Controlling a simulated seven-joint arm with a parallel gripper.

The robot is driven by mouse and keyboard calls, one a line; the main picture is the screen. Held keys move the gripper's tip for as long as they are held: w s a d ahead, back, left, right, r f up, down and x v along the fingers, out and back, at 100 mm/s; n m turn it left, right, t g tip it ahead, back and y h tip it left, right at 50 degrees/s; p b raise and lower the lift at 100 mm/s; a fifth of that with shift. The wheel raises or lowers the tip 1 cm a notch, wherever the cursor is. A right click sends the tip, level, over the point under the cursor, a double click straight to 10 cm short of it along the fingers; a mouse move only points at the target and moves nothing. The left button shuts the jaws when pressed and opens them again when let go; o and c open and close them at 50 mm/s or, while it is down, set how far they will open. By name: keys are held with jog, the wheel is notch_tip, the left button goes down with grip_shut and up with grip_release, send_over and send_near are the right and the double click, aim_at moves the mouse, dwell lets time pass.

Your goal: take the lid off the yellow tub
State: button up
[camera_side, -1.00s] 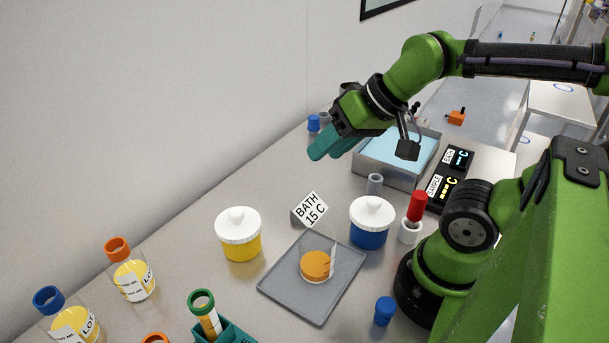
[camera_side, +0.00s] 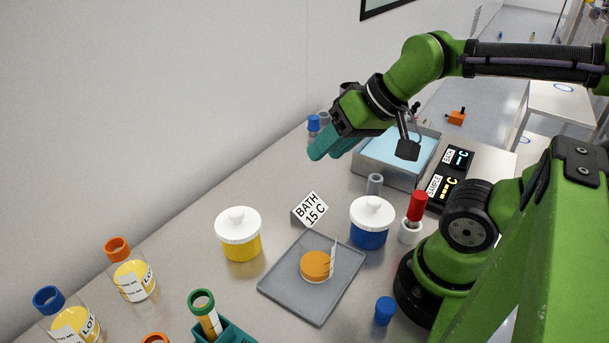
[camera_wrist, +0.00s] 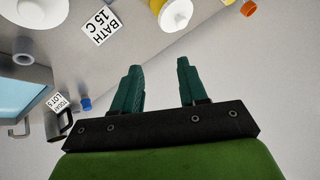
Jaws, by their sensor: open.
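The yellow tub (camera_side: 241,246) stands on the bench left of the grey tray. Its white knobbed lid (camera_side: 238,224) sits on top of it. In the wrist view the lid (camera_wrist: 176,14) shows at the top edge, partly cut off, with some of the yellow tub (camera_wrist: 156,5) beside it. My gripper (camera_side: 322,152) has teal fingers and is raised above the back of the bench, behind the yellow tub and to its right. In the wrist view my gripper (camera_wrist: 160,88) has its fingers apart, with nothing between them.
A blue tub (camera_side: 369,234) with a white lid stands right of the BATH 15 C sign (camera_side: 312,208). The water bath (camera_side: 385,180) is near my arm. Jars, including one with an orange cap (camera_side: 117,249), stand at left.

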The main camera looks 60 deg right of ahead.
jog(key=o, duration=0.4)
jog(key=shift+a, duration=0.1)
jog(key=r+g+h, duration=0.1)
jog(key=g+h, duration=0.1)
jog(key=g, duration=0.5)
send_over(236, 211)
notch_tip(236, 211, down, 11)
jog(key=shift+s, duration=0.15)
jog(key=shift+w+f, duration=0.2)
jog(key=shift+f, duration=2.45)
